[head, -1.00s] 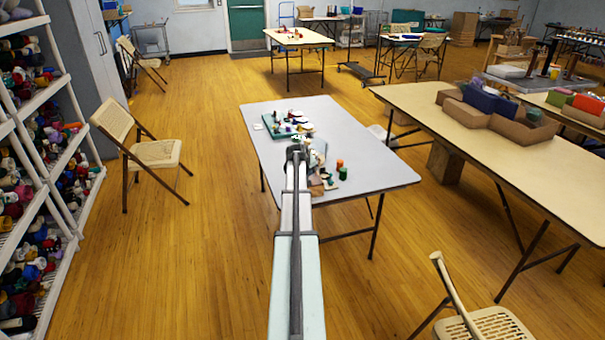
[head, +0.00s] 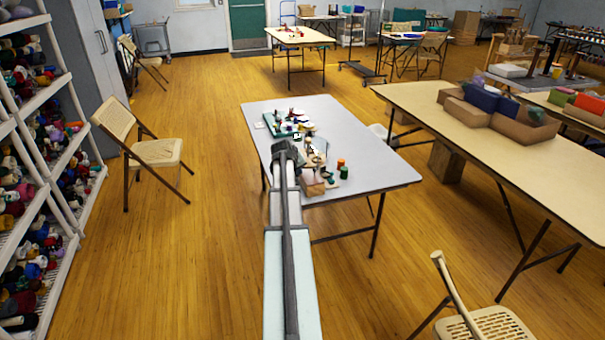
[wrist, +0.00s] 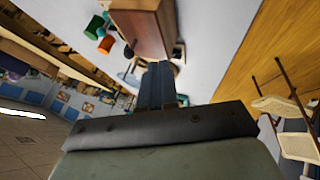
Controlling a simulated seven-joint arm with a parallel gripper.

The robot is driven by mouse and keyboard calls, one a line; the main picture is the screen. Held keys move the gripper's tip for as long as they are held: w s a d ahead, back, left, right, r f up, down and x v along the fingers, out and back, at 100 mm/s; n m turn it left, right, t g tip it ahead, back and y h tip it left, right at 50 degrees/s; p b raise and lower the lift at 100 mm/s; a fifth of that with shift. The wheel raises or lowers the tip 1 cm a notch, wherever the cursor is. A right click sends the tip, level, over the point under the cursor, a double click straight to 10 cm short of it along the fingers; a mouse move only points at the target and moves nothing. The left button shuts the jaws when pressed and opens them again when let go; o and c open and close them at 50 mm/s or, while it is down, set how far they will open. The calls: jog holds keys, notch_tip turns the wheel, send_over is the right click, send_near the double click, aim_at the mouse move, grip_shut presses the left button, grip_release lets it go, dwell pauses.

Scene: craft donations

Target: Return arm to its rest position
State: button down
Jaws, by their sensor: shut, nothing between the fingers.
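My arm reaches forward over the near grey-white table (head: 375,178) in the head view. My gripper shows in the wrist view (wrist: 158,72), where its narrow fingers are together with nothing between them. In the head view the fingers are hidden behind my wrist. A wooden box (wrist: 140,28) stands just beyond the fingertips in the wrist view. The wooden box (head: 312,184) also shows in the head view, right of my arm on the table. I cannot tell whether the fingers touch it.
Small craft items, including a green tray (head: 276,128) and an orange-topped green jar (head: 342,169), lie on the table. A folding chair (head: 155,152) stands left. A long beige table (head: 450,130) with boxes stands right. The table's right part is clear.

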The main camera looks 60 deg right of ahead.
jog(key=shift+v, duration=2.15)
